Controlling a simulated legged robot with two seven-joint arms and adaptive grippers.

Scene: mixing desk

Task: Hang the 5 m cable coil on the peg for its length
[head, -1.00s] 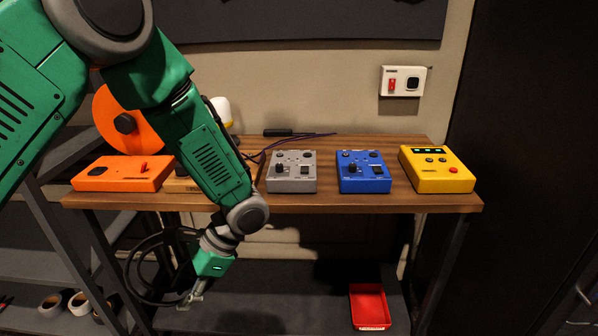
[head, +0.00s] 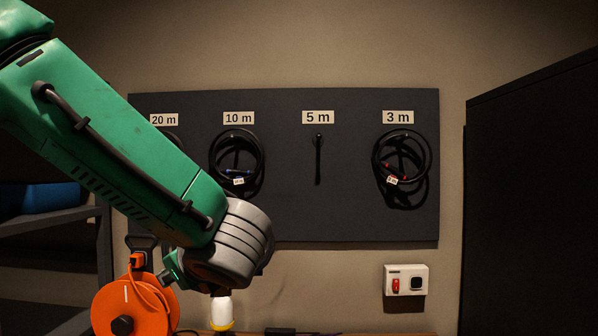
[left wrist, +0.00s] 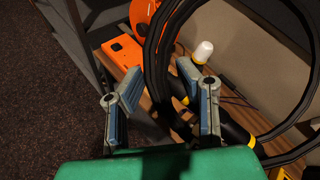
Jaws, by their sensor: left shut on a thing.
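My left gripper (left wrist: 160,85) is shut on a black cable coil (left wrist: 154,50), whose strands run between its fingers. The coil's loop spreads to the right in the left wrist view, with yellow-and-black connectors (left wrist: 238,132) on it. In the head view my left arm ends low at the left, below the board; its fingers and the coil cannot be made out there. The dark peg board (head: 280,215) carries a 5 m label (head: 318,117) above a bare peg (head: 318,145). My right gripper is in no view.
Coils hang under the 10 m label (head: 238,118) and the 3 m label (head: 398,117). An orange reel (head: 135,305) and a white-topped lamp (head: 222,312) stand below the board. A wall switch box (head: 406,280) is lower right.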

